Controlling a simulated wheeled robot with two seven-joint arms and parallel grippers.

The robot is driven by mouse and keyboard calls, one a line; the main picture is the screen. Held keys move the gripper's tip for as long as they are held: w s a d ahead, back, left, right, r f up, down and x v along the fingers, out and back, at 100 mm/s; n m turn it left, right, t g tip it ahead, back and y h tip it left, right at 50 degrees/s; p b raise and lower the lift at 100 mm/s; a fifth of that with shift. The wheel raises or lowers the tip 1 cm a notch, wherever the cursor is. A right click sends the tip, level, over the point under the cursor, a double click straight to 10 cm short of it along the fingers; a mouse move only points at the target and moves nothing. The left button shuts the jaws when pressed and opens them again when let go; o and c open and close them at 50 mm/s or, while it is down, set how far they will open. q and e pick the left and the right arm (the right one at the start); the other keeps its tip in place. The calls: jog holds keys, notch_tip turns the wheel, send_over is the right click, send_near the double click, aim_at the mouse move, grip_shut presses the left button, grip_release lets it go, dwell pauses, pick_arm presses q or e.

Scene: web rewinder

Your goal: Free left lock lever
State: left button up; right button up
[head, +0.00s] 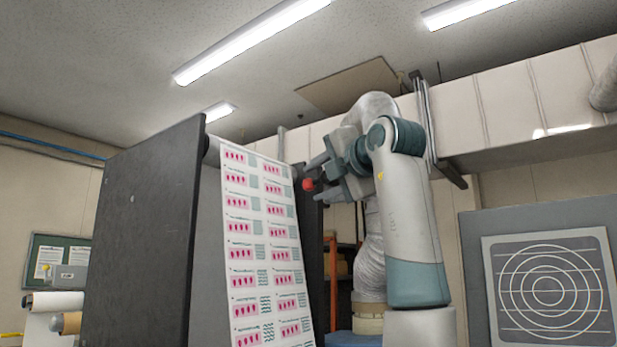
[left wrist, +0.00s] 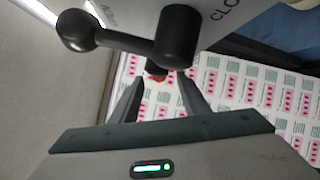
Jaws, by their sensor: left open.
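In the left wrist view a black lever with a ball knob (left wrist: 75,30) at its left end runs to a thick round hub (left wrist: 178,38) on a grey panel. I take it to be the lock lever. My left gripper (left wrist: 156,82) is open, its two fingers pointing up towards the hub from below; I see nothing held. Whether a finger touches the lever cannot be told. A small red part shows between the fingertips. In the head view my left gripper (head: 316,178) is beside the printed web's upper right edge, near a red knob (head: 308,184). My right gripper is not in view.
The printed web (head: 262,250) hangs down beside a large dark machine panel (head: 150,235). A grey panel with a ring target (head: 550,285) stands at the right. Part of a label, "CLO", shows on the panel right of the hub.

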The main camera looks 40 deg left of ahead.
aim_at(312, 184)
pick_arm(q)
jog(key=p+x, duration=0.1)
jog(key=x, duration=0.4)
jog(key=shift+p, duration=0.4)
jog(key=shift+d, duration=0.1)
jog(key=c, duration=1.1)
jog(key=shift+o, duration=0.2)
